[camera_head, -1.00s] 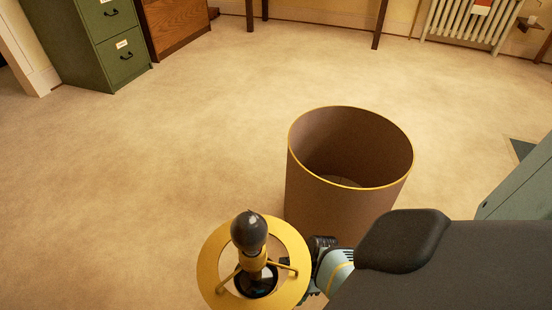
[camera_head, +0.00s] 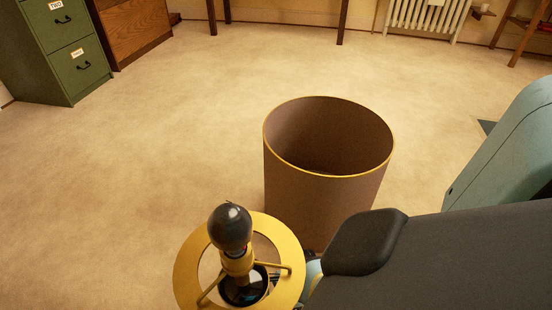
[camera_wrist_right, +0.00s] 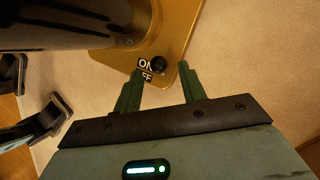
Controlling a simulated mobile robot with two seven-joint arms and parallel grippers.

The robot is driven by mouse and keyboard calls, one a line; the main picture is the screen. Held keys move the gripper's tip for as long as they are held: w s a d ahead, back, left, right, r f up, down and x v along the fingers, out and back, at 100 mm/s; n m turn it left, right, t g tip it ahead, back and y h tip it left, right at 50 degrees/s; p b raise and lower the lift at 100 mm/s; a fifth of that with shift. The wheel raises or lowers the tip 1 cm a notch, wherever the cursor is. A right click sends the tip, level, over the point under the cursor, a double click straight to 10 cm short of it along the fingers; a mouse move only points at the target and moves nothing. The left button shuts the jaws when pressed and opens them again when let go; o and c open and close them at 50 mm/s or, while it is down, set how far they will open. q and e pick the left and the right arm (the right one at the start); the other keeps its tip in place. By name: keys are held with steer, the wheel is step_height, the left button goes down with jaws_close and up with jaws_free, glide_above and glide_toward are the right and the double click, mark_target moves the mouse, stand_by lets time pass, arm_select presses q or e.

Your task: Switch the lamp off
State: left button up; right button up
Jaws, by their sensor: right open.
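The lamp (camera_head: 190,262) shows from above in the head view, with a yellow ring, thin spokes and a bare bulb (camera_head: 230,228). The bulb looks dark grey, with no visible glow. In the right wrist view, the lamp's yellow base (camera_wrist_right: 178,28) carries a round black knob (camera_wrist_right: 158,64) beside a partly covered label, whose "ON" is readable. My right gripper (camera_wrist_right: 162,72) is open, with its two green fingers on either side of the knob. Contact cannot be told. The right gripper is hidden in the head view. My left gripper is not seen.
A brown drum (camera_head: 300,205) with a yellow rim stands close beyond the lamp. A green cabinet (camera_head: 62,55) stands at the back left, and a radiator (camera_head: 425,17) at the back. Open floor (camera_head: 140,150) lies between. Dark hooked shapes (camera_wrist_right: 45,120) at the wrist view's left are unclear.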

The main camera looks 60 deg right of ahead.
steer(key=shift+b+x, duration=0.5)
steer(key=shift+x, duration=0.55)
steer(key=shift+c, duration=0.4)
jaws_close()
